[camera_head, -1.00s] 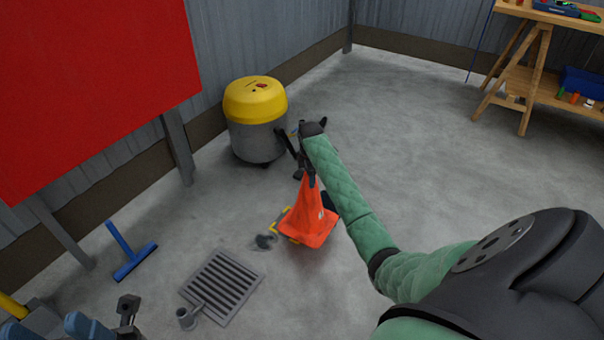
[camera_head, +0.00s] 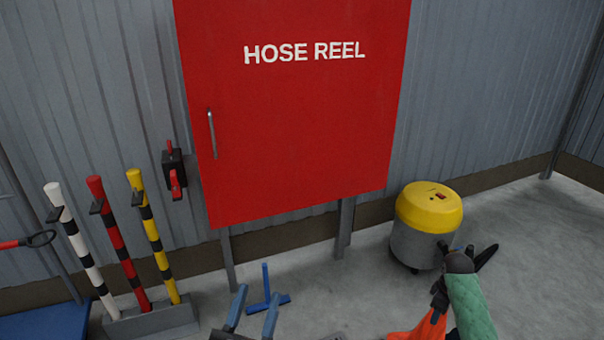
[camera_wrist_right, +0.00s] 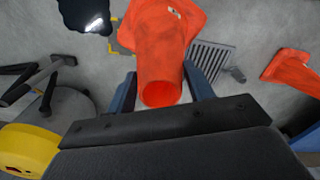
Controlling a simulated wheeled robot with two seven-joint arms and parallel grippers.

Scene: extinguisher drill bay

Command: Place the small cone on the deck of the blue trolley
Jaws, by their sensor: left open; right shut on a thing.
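The small orange cone (camera_head: 425,326) is at the bottom right of the head view, partly cut off by the frame. My right gripper (camera_head: 440,295) is shut on it near its narrow end. In the right wrist view the cone (camera_wrist_right: 160,55) sits between my blue fingers (camera_wrist_right: 163,88), its wide base pointing away. My left gripper (camera_head: 253,314) is open and empty at the bottom middle of the head view. A flat blue surface (camera_head: 45,322), apparently the blue trolley's deck, shows at the lower left corner; most of it is out of view.
A grey stand (camera_head: 150,320) with striped posts is beside the blue surface. A red hose reel cabinet (camera_head: 300,120) is on the wall. A yellow-topped drum (camera_head: 428,210) stands near my right gripper. A blue T-shaped tool (camera_head: 266,297) is on the floor. Another orange cone (camera_wrist_right: 295,70) shows in the wrist view.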

